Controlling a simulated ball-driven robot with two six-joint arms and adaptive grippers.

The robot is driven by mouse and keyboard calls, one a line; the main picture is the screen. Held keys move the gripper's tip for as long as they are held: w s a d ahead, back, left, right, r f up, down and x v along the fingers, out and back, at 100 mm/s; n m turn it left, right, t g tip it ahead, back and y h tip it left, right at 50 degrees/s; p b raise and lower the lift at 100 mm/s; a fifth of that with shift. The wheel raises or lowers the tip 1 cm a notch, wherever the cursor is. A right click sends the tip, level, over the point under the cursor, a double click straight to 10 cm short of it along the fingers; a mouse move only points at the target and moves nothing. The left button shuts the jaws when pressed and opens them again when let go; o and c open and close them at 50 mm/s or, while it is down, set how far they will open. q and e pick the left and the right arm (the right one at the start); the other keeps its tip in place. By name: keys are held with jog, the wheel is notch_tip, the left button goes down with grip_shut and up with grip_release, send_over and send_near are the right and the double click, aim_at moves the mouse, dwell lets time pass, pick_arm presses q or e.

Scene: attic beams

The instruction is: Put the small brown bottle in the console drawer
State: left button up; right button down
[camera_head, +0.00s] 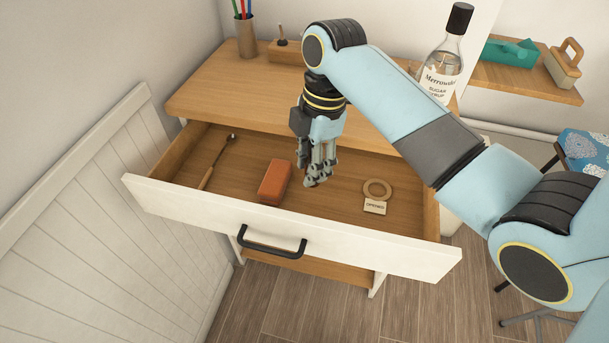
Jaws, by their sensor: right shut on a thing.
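The console drawer (222,157) is pulled open, with a white front and a black handle. My right gripper (316,181) reaches down inside the open drawer, right of an orange-brown block. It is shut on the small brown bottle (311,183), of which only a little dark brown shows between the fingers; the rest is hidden. I cannot tell whether the bottle touches the drawer floor. My left gripper is not in view.
In the drawer lie the orange-brown block (274,182), a long thin tool (215,165), and a ring with an "OPENED" tag (375,206). A pen cup (246,38) and a syrup bottle (441,70) stand above. Drawer floor between gripper and ring is clear.

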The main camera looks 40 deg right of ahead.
jog(key=shift+w+f, duration=0.5)
jog(key=shift+w, duration=0.15)
notch_tip(320, 180, down, 4)
jog(key=shift+r, duration=0.25)
jog(key=shift+f, duration=0.35)
jog(key=c, duration=1)
grip_release()
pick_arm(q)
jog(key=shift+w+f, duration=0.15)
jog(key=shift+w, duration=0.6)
